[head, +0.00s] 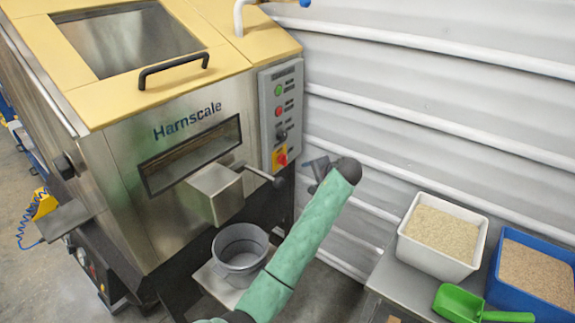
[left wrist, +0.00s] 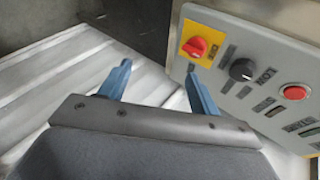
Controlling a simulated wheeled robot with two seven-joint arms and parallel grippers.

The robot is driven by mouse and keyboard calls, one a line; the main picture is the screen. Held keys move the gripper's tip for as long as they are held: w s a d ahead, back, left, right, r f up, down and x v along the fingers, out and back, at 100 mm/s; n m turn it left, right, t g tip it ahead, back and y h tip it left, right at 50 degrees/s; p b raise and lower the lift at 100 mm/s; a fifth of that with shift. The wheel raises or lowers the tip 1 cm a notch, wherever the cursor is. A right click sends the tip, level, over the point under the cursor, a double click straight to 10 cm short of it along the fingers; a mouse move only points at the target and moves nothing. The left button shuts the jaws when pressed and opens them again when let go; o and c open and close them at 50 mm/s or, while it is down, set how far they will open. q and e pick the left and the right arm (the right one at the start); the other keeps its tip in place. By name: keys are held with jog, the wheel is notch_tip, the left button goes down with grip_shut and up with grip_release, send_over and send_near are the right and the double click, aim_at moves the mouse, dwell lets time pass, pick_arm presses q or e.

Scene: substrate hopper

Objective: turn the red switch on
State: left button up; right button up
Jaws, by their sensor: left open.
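The red switch (head: 281,157) is a rotary knob on a yellow plate, at the bottom of the grey control panel (head: 264,110) on the hopper machine. It also shows in the left wrist view (left wrist: 196,47), just beyond the right fingertip. My left gripper (head: 313,172) is open and empty, to the right of the switch and slightly below it in the head view. Its two blue fingers (left wrist: 158,70) show apart in the left wrist view, with nothing between them. They look clear of the switch, though the exact gap is hard to tell. My right gripper is out of view.
A black knob (left wrist: 242,69) and a red button (left wrist: 295,92) sit beside the switch. A black-tipped lever (head: 262,175) sticks out below the panel. A grey bucket (head: 240,250) stands under the chute. A white bin (head: 400,252) and a blue bin (head: 492,285) stand at right.

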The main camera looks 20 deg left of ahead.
aim_at(283, 160)
pick_arm(q)
jog(key=w+a+f+m+y, duration=0.2)
jog(key=w+a+m+y, duration=0.6)
jog(key=a+m, duration=0.3)
jog(key=w+m, duration=0.1)
jog(key=m, duration=0.2)
jog(key=shift+g+y, duration=0.3)
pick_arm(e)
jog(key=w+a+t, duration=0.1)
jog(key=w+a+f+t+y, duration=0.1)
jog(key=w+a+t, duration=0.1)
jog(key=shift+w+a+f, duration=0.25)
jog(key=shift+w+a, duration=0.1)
pick_arm(q)
jog(key=shift+w+a+f, duration=0.1)
jog(key=c, duration=1)
